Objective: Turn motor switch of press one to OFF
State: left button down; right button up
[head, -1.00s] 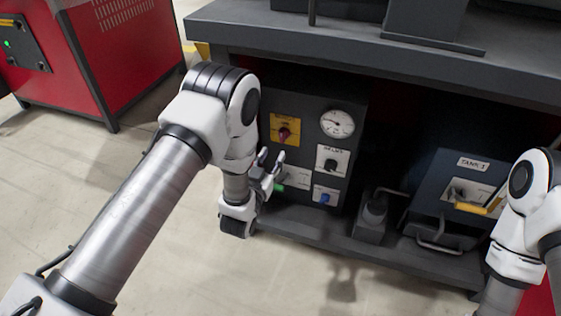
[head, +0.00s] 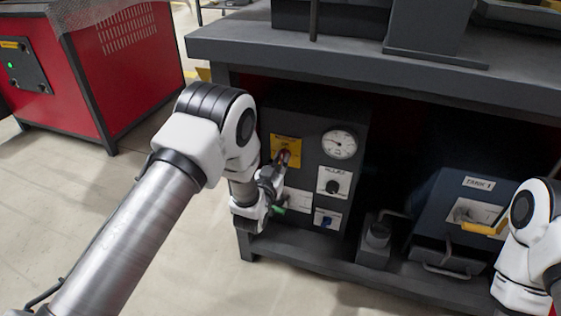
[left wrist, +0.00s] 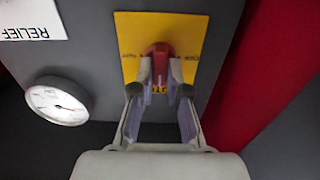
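The motor switch (left wrist: 160,52) is a red rotary knob on a yellow plate (left wrist: 126,30), on the front of a dark grey control box; its plate also shows in the head view (head: 277,143). My left gripper (left wrist: 161,68) is at the knob, its fingers apart with one tip on either side of the red handle. I cannot tell whether the tips touch it. The fingers hide the lower middle of the plate and part of its lettering. In the head view the left gripper (head: 279,168) partly covers the knob. My right gripper is out of view.
The control box (head: 312,125) also carries a round gauge (head: 339,144), a black relief knob (head: 332,187) and a blue switch (head: 325,222). It sits beneath a grey bench top (head: 400,72). A blue tank unit (head: 440,195) stands to the right.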

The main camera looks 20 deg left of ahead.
pick_arm(q)
jog(key=n+p, duration=0.4)
jog(key=shift+a+r+n, duration=0.1)
jog(key=shift+r+n, duration=0.05)
jog(key=shift+n, duration=0.15)
jog(key=n+p, duration=0.4)
jog(key=n, duration=0.2)
jog(key=shift+a, duration=0.1)
jog(key=n, duration=0.1)
jog(key=n+p, duration=0.2)
jog(key=shift+f+n, duration=0.25)
jog(key=shift+n, duration=0.15)
jog(key=shift+f+n+p, duration=0.15)
jog(key=shift+n+p, duration=0.45)
jog(key=shift+n, duration=1.1)
jog(key=c, duration=1.2)
grip_release()
jog(key=shift+o, duration=0.2)
